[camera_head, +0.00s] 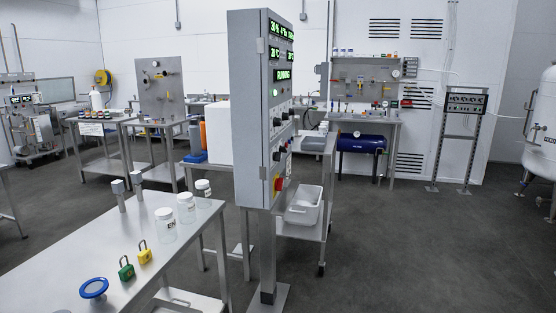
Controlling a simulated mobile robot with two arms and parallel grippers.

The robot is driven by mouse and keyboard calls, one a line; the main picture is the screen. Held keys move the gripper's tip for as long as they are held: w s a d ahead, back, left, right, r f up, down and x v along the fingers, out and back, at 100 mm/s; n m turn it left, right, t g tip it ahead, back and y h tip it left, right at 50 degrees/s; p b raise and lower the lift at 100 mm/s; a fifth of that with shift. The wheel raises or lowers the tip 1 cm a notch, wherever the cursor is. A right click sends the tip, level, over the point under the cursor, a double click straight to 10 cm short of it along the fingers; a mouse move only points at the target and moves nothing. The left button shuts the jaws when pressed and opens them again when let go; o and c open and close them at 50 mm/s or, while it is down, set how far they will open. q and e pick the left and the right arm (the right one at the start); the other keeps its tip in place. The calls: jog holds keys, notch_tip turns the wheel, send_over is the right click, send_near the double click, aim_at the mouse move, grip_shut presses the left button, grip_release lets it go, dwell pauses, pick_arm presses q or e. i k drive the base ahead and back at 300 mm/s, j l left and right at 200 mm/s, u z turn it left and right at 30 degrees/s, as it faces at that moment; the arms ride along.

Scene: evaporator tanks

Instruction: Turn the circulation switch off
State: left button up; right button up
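A tall grey control cabinet (248,125) stands on a post in the middle of the head view. Its front panel faces right and is seen at a steep angle. Green displays sit at the top, one reading RUNNING (282,75). Several dark knobs or switches (277,122) sit on the panel below, with a red and yellow switch (278,184) near the bottom. The labels are too small to read, so I cannot tell which one is the circulation switch or how it is set. Neither of my grippers is in view.
A steel bench (60,255) at the front left holds jars (164,226), a green padlock (126,268), a yellow padlock (145,252) and a blue-rimmed disc (94,288). A cart with a white tub (303,206) stands behind the cabinet. The floor at the right (420,250) is clear.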

aim_at(277, 155)
jog(key=u, duration=0.3)
jog(key=i+l+u, duration=0.2)
jog(key=u, duration=0.2)
jog(key=i+l+u, duration=0.2)
jog(key=u, duration=0.15)
jog(key=i+l+u, duration=0.15)
jog(key=l+u, duration=0.25)
